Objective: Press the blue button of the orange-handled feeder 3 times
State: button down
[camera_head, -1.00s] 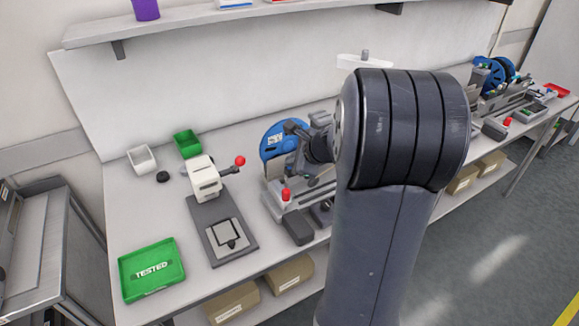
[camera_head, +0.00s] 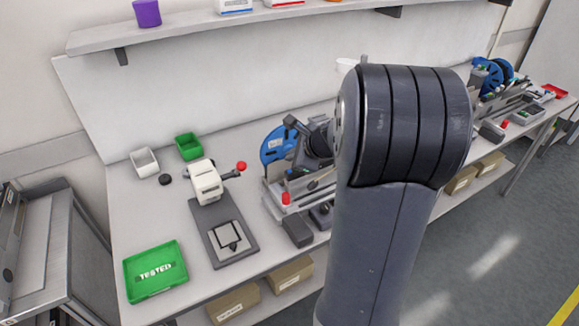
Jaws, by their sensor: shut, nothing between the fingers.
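A feeder with a large blue reel (camera_head: 272,146) stands on the bench, left of my arm. My arm covers its right part. I see no orange handle or blue button on it; they may be hidden. A red knob (camera_head: 286,198) sits at its front. The dark end of my arm, with my gripper (camera_head: 301,154), is over this feeder, in front of the reel. The gripper is shut and empty; its fingertips are small and hard to make out, and I cannot tell whether they touch anything. More feeders with blue reels (camera_head: 487,76) stand at the far right.
Left on the bench (camera_head: 150,219) are a white press (camera_head: 206,184) with a red-ball lever, a green "TESTED" tray (camera_head: 155,271), a green bin (camera_head: 189,147) and a white bin (camera_head: 144,162). Boxes (camera_head: 234,303) lie underneath. A shelf (camera_head: 190,31) runs above.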

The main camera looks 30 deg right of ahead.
aim_at(292, 174)
notch_tip(292, 174, up, 3)
jog(key=shift+r+p, duration=0.15)
jog(key=shift+p, duration=0.9)
dwell(1.6)
